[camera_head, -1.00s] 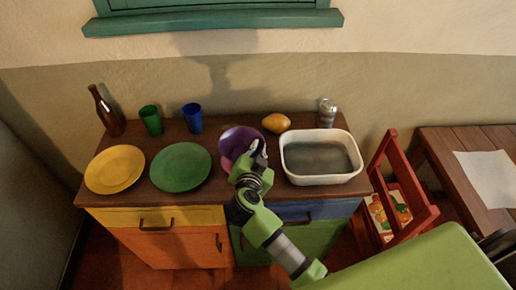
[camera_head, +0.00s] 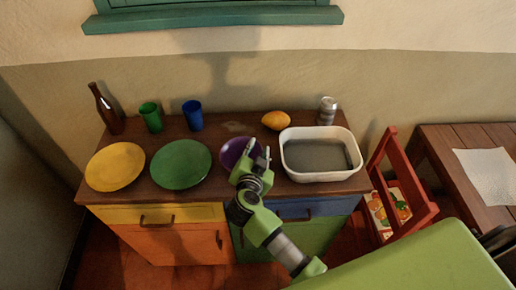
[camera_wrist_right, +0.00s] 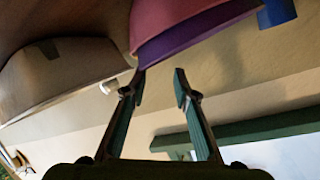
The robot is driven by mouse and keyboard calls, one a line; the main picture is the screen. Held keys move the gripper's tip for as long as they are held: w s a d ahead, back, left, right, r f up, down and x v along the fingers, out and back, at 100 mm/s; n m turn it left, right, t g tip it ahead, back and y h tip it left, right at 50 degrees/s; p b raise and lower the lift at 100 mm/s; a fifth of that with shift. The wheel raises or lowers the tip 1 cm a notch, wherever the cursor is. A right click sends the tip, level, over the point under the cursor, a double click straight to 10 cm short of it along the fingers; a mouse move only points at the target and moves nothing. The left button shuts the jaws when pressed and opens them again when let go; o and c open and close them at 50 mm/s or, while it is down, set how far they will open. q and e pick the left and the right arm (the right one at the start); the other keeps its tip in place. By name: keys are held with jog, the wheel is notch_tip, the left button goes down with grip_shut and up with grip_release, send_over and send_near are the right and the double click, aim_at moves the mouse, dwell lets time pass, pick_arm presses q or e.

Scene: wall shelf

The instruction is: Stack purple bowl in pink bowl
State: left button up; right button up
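The purple bowl (camera_head: 233,152) is on the cabinet top, between the green plate and the white basin. In the right wrist view, which looks upside down, a purple rim band (camera_wrist_right: 195,37) shows along the edge of the pink bowl (camera_wrist_right: 180,14), so the purple bowl sits inside the pink one. In the head view the pink bowl is almost fully hidden. My right gripper (camera_head: 258,155) is at the right side of the purple bowl. Its fingers (camera_wrist_right: 160,73) are apart with nothing between them; one tip is close to the rim, contact unclear. My left gripper is out of view.
The white basin (camera_head: 350,174) stands close to the right of my gripper, with a lemon (camera_head: 275,120) and a can (camera_head: 327,110) behind. To the left are the green plate (camera_head: 180,164), yellow plate (camera_head: 115,166), blue cup (camera_head: 193,115), green cup (camera_head: 151,117) and bottle (camera_head: 105,108).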

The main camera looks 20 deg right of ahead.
jog(key=shift+r, duration=0.1)
jog(key=shift+a+r, duration=0.1)
jog(key=shift+r, duration=0.5)
jog(key=b+v, duration=0.2)
jog(key=v, duration=1)
jog(key=shift+w, duration=0.1)
